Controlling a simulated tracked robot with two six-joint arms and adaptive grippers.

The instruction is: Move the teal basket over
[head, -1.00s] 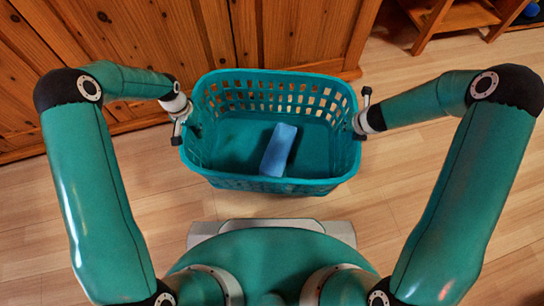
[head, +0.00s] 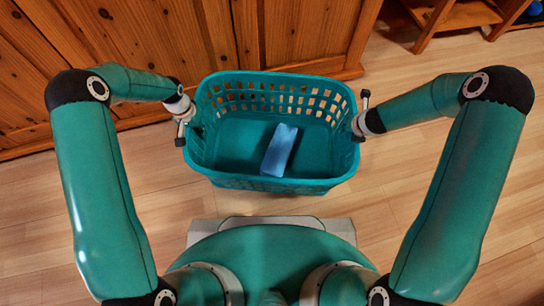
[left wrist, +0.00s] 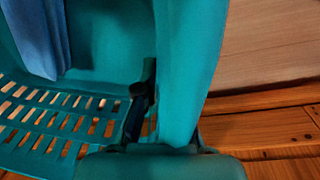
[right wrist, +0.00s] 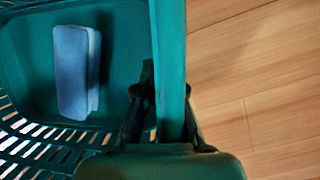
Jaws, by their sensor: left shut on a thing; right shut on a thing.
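The teal basket (head: 270,184) is in front of me in the head view, upright, between my two arms. A blue block-like object (head: 279,150) lies inside it, and it also shows in the right wrist view (right wrist: 73,72). My left gripper (head: 187,130) is shut on the basket's left side wall, which passes between its fingers in the left wrist view (left wrist: 187,70). My right gripper (head: 359,128) is shut on the right side wall, seen edge-on in the right wrist view (right wrist: 170,60). I cannot tell whether the basket's underside touches the floor.
A wooden cabinet (head: 120,50) stands behind the basket and along the upper left. A low wooden shelf unit (head: 460,18) is at the upper right. Bare wooden floor (head: 420,190) shows to the right and left of the basket.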

